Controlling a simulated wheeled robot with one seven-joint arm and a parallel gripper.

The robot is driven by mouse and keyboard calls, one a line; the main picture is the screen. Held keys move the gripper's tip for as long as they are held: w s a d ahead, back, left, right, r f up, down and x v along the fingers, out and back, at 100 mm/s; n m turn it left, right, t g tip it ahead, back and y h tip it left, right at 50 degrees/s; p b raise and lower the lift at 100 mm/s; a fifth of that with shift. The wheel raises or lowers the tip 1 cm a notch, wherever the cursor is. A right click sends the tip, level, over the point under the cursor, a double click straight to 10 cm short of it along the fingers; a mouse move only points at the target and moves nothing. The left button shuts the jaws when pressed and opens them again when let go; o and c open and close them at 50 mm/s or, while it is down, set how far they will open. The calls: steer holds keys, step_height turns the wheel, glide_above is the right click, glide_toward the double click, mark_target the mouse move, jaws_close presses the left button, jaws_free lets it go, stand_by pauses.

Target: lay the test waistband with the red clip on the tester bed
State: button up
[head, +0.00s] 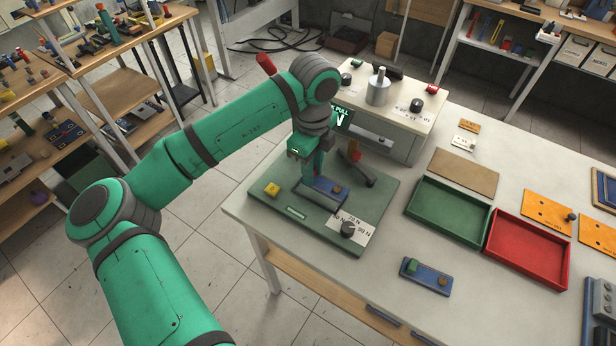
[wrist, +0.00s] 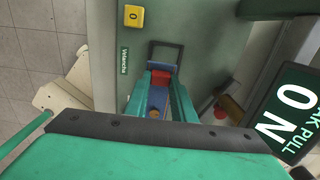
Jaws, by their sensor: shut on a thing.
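The test waistband is a blue strip (head: 328,191) with an orange spot, low over the green tester plate (head: 305,228) in the head view. In the wrist view its red clip (wrist: 160,77) sits between the fingers of my gripper (wrist: 161,84), with the blue strip (wrist: 157,98) below it. My gripper (head: 313,178) is shut on this waistband; in the head view it hides the clip. A dark rectangular frame (wrist: 166,45) lies beside the clip on the plate. I cannot tell whether the strip touches the bed.
A pull display (head: 343,116) stands behind. Another blue strip with a green clip (head: 412,265) lies on the table, near green (head: 447,211) and red (head: 527,250) trays.

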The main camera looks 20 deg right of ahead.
steer(key=shift+w+a+f, duration=0.25)
steer(key=shift+w+f, duration=0.45)
steer(key=shift+f, duration=0.2)
steer(key=shift+w+f, duration=0.2)
steer(key=shift+f, duration=1.5)
steer(key=shift+a+f, duration=0.1)
steer(key=shift+f, duration=0.05)
steer(key=o, duration=1)
steer(key=shift+s+d, duration=0.1)
steer(key=shift+d, duration=0.1)
step_height(320, 180, up, 12)
steer(key=shift+a+f, duration=0.1)
steer(key=shift+r, duration=0.25)
